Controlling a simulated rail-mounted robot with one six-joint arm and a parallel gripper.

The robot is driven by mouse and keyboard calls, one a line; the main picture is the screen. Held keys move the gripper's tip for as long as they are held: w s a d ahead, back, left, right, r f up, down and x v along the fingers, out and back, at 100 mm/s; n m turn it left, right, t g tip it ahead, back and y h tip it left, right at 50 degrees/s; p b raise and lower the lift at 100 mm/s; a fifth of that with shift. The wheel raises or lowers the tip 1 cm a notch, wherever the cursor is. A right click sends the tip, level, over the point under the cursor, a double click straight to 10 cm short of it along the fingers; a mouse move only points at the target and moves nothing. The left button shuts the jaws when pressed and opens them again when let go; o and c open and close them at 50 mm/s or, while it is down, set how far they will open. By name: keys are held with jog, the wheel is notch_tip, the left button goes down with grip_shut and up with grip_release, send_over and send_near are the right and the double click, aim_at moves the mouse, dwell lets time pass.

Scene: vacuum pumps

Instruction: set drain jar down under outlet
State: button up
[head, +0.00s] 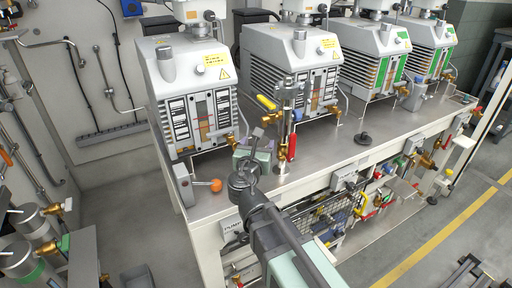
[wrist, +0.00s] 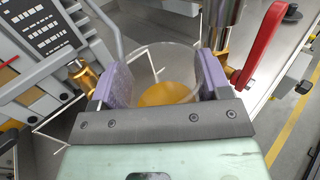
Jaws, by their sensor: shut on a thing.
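The drain jar (wrist: 168,62) is a clear glass vessel with amber liquid low inside, seen from above in the wrist view. My gripper (wrist: 165,88) is shut on it, one purple pad on each side. In the head view my gripper (head: 258,152) is over the front of the bench by the first pump (head: 190,90); the jar is hard to make out there. A brass outlet fitting (wrist: 84,76) on the pump's front is just left of the jar in the wrist view, and also shows in the head view (head: 232,140). I cannot tell the jar's height above the bench.
A steel column (head: 284,110) with a yellow lever and a red handle (wrist: 260,45) stands close right of the jar. A grey box with an orange knob (head: 215,185) is on the bench's left front. Bare bench top (head: 330,155) lies to the right.

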notch_tip(320, 180, down, 7)
jog(key=b, duration=0.6)
jog(key=shift+r+b, duration=0.1)
jog(key=shift+b, duration=0.2)
jog(key=w+a, duration=0.2)
jog(key=a, duration=0.1)
jog(key=w+a, duration=0.1)
jog(key=shift+w+a+r+p, duration=0.25)
jog(key=shift+a+r+p, duration=0.05)
jog(key=shift+a, duration=0.1)
jog(key=shift+f, duration=0.2)
jog(key=shift+f+b, duration=0.25)
jog(key=shift+b, duration=0.2)
jog(key=o, duration=1.1)
jog(key=shift+o, duration=0.2)
